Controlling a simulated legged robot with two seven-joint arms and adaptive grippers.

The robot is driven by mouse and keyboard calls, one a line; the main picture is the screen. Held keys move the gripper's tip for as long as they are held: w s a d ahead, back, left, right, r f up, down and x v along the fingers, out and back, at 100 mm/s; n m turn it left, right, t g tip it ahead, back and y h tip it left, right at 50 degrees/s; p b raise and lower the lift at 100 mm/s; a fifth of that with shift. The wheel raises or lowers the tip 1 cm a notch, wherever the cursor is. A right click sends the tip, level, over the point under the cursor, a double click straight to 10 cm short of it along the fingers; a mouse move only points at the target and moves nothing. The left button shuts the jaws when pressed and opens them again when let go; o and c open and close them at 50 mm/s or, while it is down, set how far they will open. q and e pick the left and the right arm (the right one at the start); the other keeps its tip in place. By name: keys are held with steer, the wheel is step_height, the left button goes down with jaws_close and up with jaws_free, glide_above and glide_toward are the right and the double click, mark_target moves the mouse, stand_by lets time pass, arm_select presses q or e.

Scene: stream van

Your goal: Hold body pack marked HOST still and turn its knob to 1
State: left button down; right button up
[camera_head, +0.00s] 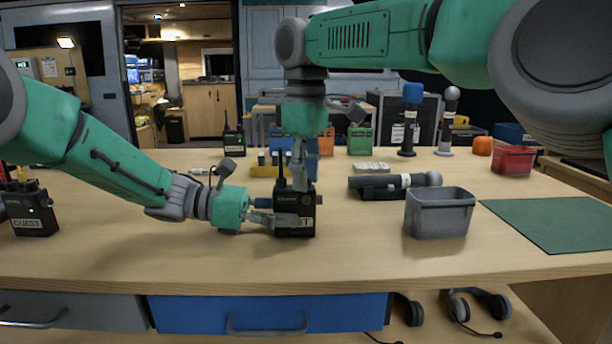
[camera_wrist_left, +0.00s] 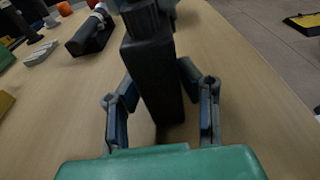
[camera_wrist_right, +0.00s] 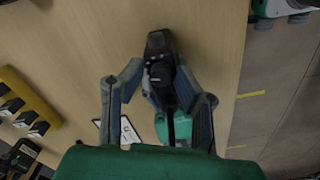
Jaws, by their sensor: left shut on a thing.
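A black body pack (camera_head: 296,222) stands upright on the table, its label partly hidden with only the end "ST" readable. My left gripper (camera_head: 283,219) is shut on this pack low at its sides. The left wrist view shows the pack (camera_wrist_left: 152,85) between both fingers. My right gripper (camera_head: 299,172) points down from above at the pack's top. In the right wrist view, its fingers stand apart on either side of the dark round knob (camera_wrist_right: 161,72). Whether they touch the knob is unclear. The knob's pointer and numbers cannot be read.
A pack labelled GUEST (camera_head: 33,212) stands at far left; another pack (camera_head: 233,141) stands farther back. A grey bin (camera_head: 440,213) and a lying microphone (camera_head: 392,184) are at right. The table front is clear.

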steer(key=shift+m, duration=0.6)
jaws_close()
